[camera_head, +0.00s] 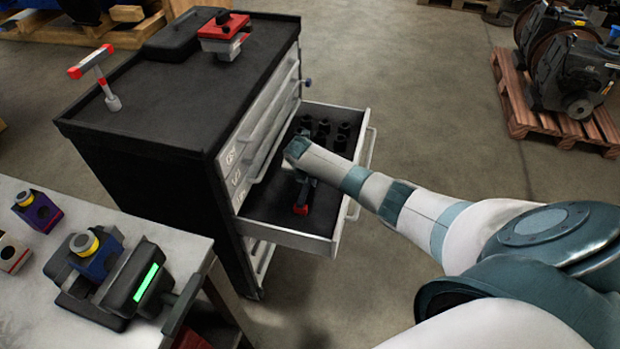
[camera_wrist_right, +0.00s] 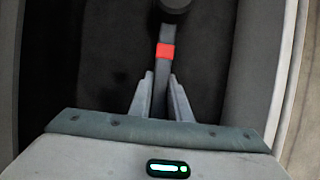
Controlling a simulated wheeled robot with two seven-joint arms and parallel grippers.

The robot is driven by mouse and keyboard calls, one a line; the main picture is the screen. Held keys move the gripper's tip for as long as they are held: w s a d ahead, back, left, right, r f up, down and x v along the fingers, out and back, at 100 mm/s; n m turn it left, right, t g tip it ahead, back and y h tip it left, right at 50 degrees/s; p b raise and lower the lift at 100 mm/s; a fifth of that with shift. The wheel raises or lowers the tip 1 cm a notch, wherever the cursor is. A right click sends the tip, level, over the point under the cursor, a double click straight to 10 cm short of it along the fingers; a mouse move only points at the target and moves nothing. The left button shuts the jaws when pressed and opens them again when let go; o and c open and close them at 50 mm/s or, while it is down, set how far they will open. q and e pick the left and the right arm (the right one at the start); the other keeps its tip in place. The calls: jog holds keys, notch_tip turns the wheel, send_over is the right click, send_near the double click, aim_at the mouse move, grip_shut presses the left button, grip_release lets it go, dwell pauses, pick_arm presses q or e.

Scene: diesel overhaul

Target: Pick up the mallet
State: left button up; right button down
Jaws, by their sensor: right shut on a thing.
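The mallet (camera_wrist_right: 164,52) lies along the open drawer, with a dark handle, a red band and a round black end at the top of the right wrist view. In the head view its red part (camera_head: 301,209) shows low in the drawer; my right wrist hides much of the rest. My right gripper (camera_wrist_right: 160,88) is shut on the handle, one finger on each side, just below the red band. In the head view the right gripper (camera_head: 304,182) is down inside the drawer. My left gripper is not in view.
The open drawer (camera_head: 290,238) has raised walls around the gripper and several black sockets (camera_head: 322,130) at its far end. A T-shaped tool (camera_head: 100,78) with red tips and a red-grey device (camera_head: 223,32) are on the cabinet top. A workbench (camera_head: 195,262) stands left.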

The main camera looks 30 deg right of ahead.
notch_tip(320, 180, up, 8)
jog(key=shift+w+r, duration=0.1)
jog(key=shift+r, duration=0.05)
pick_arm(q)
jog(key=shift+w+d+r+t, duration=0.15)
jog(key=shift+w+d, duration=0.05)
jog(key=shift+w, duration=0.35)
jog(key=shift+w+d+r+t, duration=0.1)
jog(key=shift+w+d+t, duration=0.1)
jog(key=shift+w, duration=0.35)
pick_arm(e)
jog(key=shift+r, duration=0.7)
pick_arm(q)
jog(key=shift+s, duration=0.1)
pick_arm(e)
jog(key=c, duration=2.2)
grip_release()
grip_shut()
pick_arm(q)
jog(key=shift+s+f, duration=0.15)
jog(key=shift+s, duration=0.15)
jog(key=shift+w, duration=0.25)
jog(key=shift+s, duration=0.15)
